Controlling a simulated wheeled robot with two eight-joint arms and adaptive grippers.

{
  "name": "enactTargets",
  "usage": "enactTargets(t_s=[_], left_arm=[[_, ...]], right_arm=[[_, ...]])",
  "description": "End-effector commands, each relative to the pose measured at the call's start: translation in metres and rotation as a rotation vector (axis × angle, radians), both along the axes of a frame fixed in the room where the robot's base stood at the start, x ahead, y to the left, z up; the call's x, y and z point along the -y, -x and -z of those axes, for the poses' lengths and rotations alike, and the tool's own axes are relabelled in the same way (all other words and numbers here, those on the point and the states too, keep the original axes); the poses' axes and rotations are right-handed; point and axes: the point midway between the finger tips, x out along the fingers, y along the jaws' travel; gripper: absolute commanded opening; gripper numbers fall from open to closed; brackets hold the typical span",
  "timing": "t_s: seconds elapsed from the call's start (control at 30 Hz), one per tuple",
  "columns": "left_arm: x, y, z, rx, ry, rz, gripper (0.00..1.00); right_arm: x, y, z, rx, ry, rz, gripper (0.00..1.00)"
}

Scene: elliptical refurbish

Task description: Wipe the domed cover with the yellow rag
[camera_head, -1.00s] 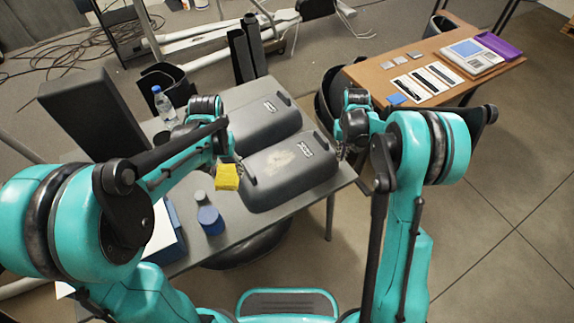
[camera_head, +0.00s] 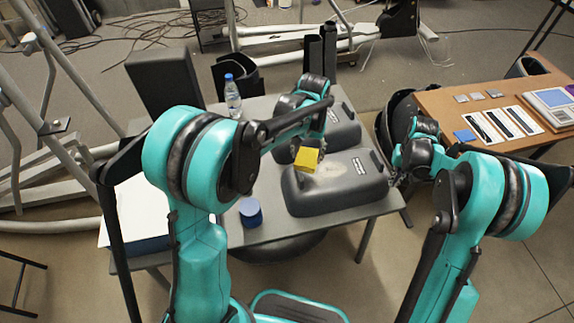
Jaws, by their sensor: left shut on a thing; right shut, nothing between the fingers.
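The near domed cover (camera_head: 335,190) is a dark grey shell on the grey table, with a pale dusty patch on its top. A second grey cover (camera_head: 343,128) lies behind it, partly hidden by my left arm. My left gripper (camera_head: 309,148) is shut on the yellow rag (camera_head: 306,160), which is at the near cover's left back part, over or against it; I cannot tell if they touch. My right gripper (camera_head: 398,176) is at the near cover's right end, shut and empty; its fingertips are small and hard to make out.
A blue-lidded jar (camera_head: 251,212) stands left of the near cover. A water bottle (camera_head: 233,98) and a black upright pad (camera_head: 166,80) are at the back left. A wooden table (camera_head: 450,108) with cards and a scale is at the right.

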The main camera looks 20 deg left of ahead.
Motion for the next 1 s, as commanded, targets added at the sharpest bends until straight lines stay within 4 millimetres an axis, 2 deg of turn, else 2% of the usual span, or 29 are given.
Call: enactTargets(t_s=[0.03,0.2,0.3,0.4,0.57,1.0], left_arm=[[0.022,-0.016,-0.001,0.0,0.0,0.008,0.32],[0.083,-0.052,-0.001,0.0,0.0,0.006,0.32],[0.11,-0.063,-0.001,0.0,0.0,0.004,0.32],[0.126,-0.069,0.0,0.0,0.0,0.002,0.32],[0.135,-0.072,0.005,0.0,0.0,0.0,0.32],[0.134,-0.072,0.048,0.0,0.0,-0.001,0.32]], right_arm=[[0.0,0.0,0.0,0.0,0.0,0.0,0.0],[0.0,0.0,0.0,0.0,0.0,0.0,0.0],[0.0,0.0,0.0,0.0,0.0,0.0,0.0],[0.0,0.0,0.0,0.0,0.0,0.0,0.0],[0.0,0.0,0.0,0.0,0.0,0.0,0.0],[0.0,0.0,0.0,0.0,0.0,0.0,0.0]])
